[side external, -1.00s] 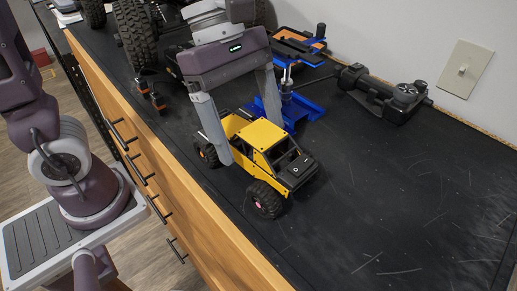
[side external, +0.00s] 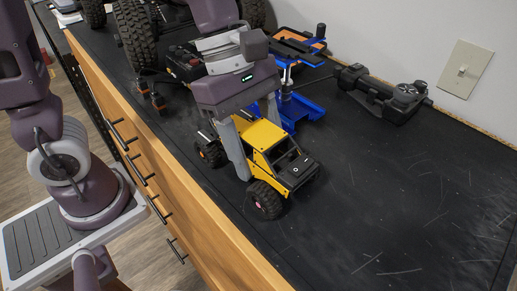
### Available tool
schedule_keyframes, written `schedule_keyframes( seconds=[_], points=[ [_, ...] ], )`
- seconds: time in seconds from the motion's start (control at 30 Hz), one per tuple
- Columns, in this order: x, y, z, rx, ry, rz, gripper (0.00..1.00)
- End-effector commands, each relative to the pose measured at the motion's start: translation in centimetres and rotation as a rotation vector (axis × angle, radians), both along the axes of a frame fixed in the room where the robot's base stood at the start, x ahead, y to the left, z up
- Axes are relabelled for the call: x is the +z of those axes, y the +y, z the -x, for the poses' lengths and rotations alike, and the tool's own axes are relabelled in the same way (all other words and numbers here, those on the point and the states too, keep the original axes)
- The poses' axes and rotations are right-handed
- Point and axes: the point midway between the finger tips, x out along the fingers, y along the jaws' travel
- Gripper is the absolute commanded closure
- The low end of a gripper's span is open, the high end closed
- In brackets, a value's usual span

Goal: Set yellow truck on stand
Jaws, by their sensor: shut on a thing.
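The yellow truck (side external: 264,136) stands on its black wheels on the dark countertop, near its front edge, with its black hood pointing to the lower right. My gripper (side external: 257,150) is lowered over the truck from above. Its grey fingers straddle the body and are shut on it, one on the near side and one on the far side, the far one mostly hidden. A blue stand (side external: 304,107) with a pale upright post sits on the counter just behind the truck, partly hidden by my gripper.
A larger vehicle with big black tires (side external: 136,36) stands at the back left. A blue and orange tray (side external: 297,45) lies behind the stand. A black tool (side external: 383,92) lies near the wall. The right part of the countertop (side external: 400,200) is clear.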

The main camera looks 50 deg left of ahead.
Motion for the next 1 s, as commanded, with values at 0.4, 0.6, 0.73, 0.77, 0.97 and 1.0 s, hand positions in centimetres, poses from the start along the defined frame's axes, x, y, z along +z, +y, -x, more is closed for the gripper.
schedule_keyframes(
  seconds=[0.4,0.6,0.73,0.77,0.97,1.0],
  points=[
    [6.5,0.0,-0.2,0.0,-0.008,0.003,1.0],
    [10.3,-0.2,-0.7,0.007,-0.005,0.002,1.0],
    [13.7,-0.3,-3.7,0.031,-0.005,0.002,1.0],
    [14.6,-0.1,-4.7,0.037,-0.002,0.003,1.0],
    [18.2,4.3,-11.7,0.008,0.003,0.006,1.0],
    [18.6,5.3,-12.8,-0.001,0.003,0.006,1.0]
  ],
)
